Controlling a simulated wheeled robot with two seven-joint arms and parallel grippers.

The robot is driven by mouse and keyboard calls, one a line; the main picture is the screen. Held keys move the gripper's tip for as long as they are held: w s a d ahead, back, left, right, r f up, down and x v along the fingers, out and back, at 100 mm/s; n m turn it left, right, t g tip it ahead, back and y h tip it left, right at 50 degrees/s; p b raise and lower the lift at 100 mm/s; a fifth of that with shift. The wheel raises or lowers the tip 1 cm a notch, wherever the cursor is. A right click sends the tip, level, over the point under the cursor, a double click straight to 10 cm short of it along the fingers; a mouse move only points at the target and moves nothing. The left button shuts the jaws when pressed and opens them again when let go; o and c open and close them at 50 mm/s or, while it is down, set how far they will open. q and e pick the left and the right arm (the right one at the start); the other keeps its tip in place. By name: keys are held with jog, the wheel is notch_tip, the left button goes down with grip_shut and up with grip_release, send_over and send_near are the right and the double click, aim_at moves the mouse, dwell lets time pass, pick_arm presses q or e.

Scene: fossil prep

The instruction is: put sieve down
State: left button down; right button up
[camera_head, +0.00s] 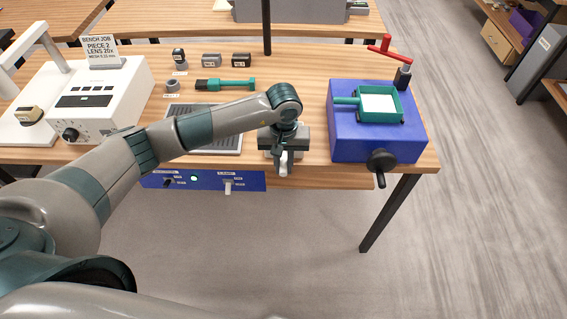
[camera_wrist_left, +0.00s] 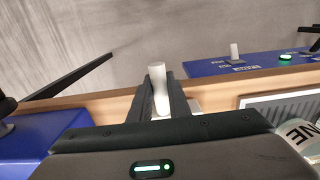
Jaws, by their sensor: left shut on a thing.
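A teal square tray-like frame with a short handle (camera_head: 397,92), which looks like the sieve, sits on a blue box (camera_head: 345,140) at the right of the bench; its inside shows white. My left gripper (camera_head: 283,160) is at the bench's front edge, left of the blue box and apart from the teal frame, pointing down. It is shut on a small white cylinder (camera_wrist_left: 159,88), seen between its fingers in the wrist view (camera_wrist_left: 160,105). I cannot tell what the cylinder belongs to. My right gripper is not in view.
A white instrument (camera_head: 120,85) with a sign stands at the left. A teal-handled brush (camera_head: 232,85) and small labelled blocks lie behind my arm. A grey slotted plate (camera_head: 225,143) is partly hidden by it. A blue switch panel (camera_head: 205,181) is at the front; a red handle (camera_head: 385,47) stands back right.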

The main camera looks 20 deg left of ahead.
pick_arm(q)
jog(key=shift+f, duration=0.1)
jog(key=c, duration=1.7)
grip_release()
jog(key=shift+o, duration=0.2)
jog(key=shift+r+b, duration=0.4)
jog(key=shift+r, duration=0.2)
notch_tip(320, 180, up, 9)
jog(key=b, duration=0.4)
jog(key=shift+r, duration=0.15)
jog(key=shift+r+b, duration=0.45)
jog(key=shift+r, duration=0.45)
